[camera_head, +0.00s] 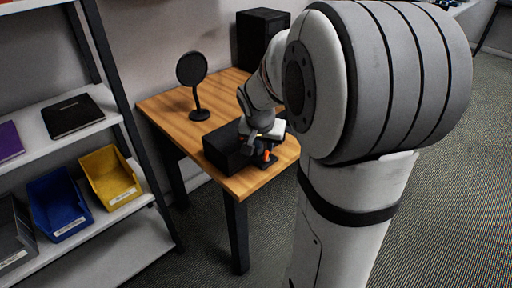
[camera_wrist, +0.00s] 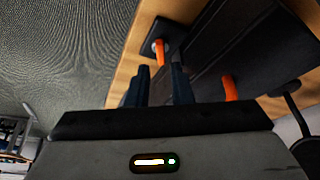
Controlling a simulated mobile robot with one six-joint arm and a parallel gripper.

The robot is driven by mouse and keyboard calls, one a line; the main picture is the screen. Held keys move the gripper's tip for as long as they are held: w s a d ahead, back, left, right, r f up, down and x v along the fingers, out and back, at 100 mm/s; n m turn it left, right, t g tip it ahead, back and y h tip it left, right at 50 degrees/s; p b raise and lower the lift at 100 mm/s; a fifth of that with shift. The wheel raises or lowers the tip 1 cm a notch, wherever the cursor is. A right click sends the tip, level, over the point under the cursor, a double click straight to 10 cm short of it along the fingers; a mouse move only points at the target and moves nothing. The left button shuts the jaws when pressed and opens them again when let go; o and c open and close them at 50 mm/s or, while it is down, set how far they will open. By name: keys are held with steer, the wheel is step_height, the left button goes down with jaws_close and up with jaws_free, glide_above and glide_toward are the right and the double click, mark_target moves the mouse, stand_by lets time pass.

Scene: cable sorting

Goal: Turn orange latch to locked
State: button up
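In the wrist view an orange lever (camera_wrist: 159,47) stands on a small dark base plate (camera_wrist: 172,33) by the desk edge. A second orange piece (camera_wrist: 230,88) shows against a dark box (camera_wrist: 265,42). I cannot tell for certain which one is the latch. My gripper (camera_wrist: 161,68) is open, its two dark fingers apart with nothing seen held. The first lever shows just beyond the gap between the fingertips; contact is not clear. In the head view my gripper is over the desk's front right corner, with small orange parts (camera_head: 267,154) beside it, partly hidden by my wrist.
The wooden desk (camera_head: 160,105) carries the black box (camera_head: 222,150), a round dark disc on a stand (camera_head: 191,70) and a tall black box (camera_head: 262,38) at the back. A shelf with a yellow bin (camera_head: 110,178) and a blue bin (camera_head: 60,205) stands left.

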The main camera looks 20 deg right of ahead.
mark_target(266, 154)
steer(key=b+x, duration=0.1)
steer(key=x, duration=0.4)
steer(key=shift+f, duration=0.15)
